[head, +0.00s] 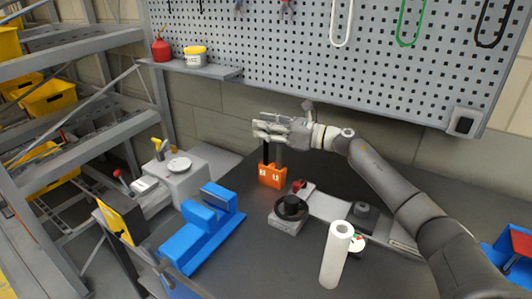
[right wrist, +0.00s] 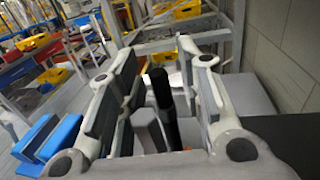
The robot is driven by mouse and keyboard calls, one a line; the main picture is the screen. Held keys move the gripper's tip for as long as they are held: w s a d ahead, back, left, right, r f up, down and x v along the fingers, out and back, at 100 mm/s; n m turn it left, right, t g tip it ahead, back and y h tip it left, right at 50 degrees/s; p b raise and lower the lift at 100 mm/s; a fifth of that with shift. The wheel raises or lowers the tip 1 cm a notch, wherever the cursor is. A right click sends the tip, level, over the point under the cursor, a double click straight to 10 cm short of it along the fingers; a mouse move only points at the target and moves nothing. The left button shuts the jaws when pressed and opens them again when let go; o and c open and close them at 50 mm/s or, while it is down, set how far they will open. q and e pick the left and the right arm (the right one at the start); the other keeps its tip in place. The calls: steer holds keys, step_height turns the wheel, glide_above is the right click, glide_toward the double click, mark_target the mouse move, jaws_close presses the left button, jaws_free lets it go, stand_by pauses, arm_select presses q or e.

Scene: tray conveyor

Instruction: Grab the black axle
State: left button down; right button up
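The black axle (head: 265,153) stands upright in the left slot of an orange holder (head: 271,178) marked 2 and 1. A grey axle (head: 278,157) stands beside it in the right slot. My right gripper (head: 262,128) is above the holder, at the tops of the axles. In the right wrist view the gripper's fingers are spread apart. The black axle (right wrist: 165,108) and the grey axle (right wrist: 148,130) show between them. I cannot tell whether a finger touches either axle. My left gripper is not in view.
A blue fixture (head: 205,230) stands left on the dark table. A black round part on a grey base (head: 288,222), a white cylinder (head: 335,258) and a small red-topped part (head: 299,186) are nearer the middle. A pegboard (head: 300,60) rises behind my right arm.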

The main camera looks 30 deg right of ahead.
jaws_close()
